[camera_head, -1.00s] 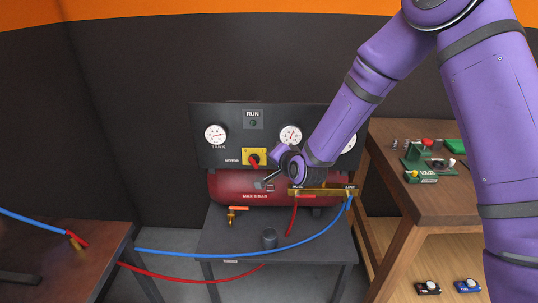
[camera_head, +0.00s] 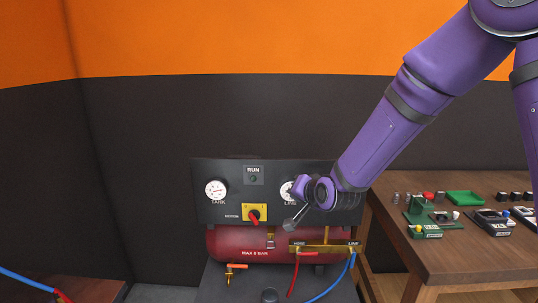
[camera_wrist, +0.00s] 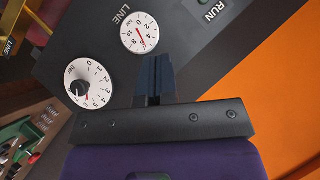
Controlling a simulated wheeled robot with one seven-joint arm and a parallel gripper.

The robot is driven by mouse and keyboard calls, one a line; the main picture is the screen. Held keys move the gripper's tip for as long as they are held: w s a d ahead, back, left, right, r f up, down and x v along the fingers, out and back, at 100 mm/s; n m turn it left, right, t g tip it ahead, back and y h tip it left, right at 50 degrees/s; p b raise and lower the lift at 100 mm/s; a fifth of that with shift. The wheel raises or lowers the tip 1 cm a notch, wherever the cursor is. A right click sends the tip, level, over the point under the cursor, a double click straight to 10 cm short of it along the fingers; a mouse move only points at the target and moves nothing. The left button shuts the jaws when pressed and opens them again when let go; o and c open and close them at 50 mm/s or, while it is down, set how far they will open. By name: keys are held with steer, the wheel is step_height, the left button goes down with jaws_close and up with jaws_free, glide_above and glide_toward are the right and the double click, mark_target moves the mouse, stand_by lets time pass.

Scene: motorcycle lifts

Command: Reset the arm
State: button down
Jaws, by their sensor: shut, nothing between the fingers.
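My purple arm reaches in from the upper right in the head view. My gripper (camera_head: 293,222) is in front of the right part of the compressor's dark gauge panel (camera_head: 232,167), partly covering the LINE gauge (camera_head: 286,189). In the wrist view my gripper (camera_wrist: 154,62) has its two dark fingers together with nothing between them. Beyond the fingertips is the white LINE gauge (camera_wrist: 139,32). A dial with a black knob (camera_wrist: 78,88) is to the left of the fingers. I cannot tell whether the fingertips touch the panel.
A red tank (camera_head: 232,242) with a brass manifold (camera_head: 325,249) and hoses lies under the panel. A yellow switch plate with a red knob (camera_head: 254,214) is on the panel. A wooden bench (camera_head: 450,258) with small devices stands right. The space above the panel is clear.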

steer(key=s+d+r+n+g+h, duration=0.3)
steer(key=s+d+r, duration=1)
steer(key=s+d+r+g, duration=0.1)
steer(key=s+d, duration=0.2)
steer(key=s, duration=0.4)
steer(key=s+d+r+g+h, duration=0.1)
steer(key=s+d+r, duration=0.1)
steer(key=s, duration=0.6)
steer(key=s+d+r+g+h, duration=0.1)
steer(key=s+d, duration=0.3)
steer(key=s, duration=0.3)
steer(key=shift+s+d+r+n, duration=0.15)
steer(key=shift+r+n, duration=0.15)
steer(key=shift+n, duration=0.1)
